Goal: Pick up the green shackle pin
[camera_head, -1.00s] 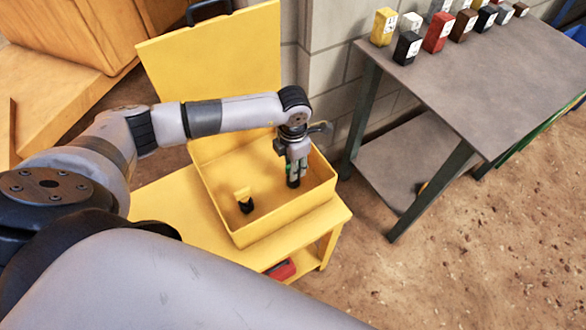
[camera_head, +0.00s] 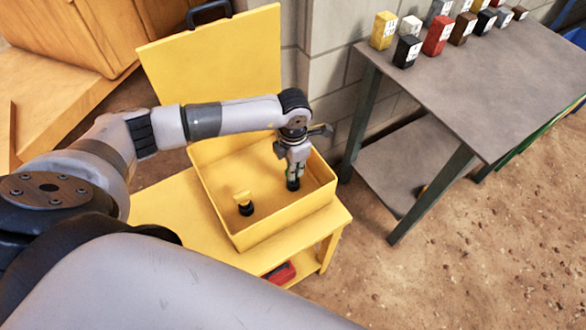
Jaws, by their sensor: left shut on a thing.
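My left gripper (camera_head: 294,184) points down inside the open yellow box (camera_head: 262,235), near its right side. It is shut on the green shackle pin (camera_head: 293,171), of which only a small green part shows between the fingers. The fingers hide the rest of the pin. I cannot tell whether the pin touches the box floor. My right gripper does not show.
A yellow and black piece (camera_head: 244,203) stands in the box, left of my gripper. The raised yellow lid (camera_head: 215,60) is behind. A yellow bench (camera_head: 165,205) carries the box, with a red thing (camera_head: 280,273) below. A grey table (camera_head: 470,85) with several small blocks stands right.

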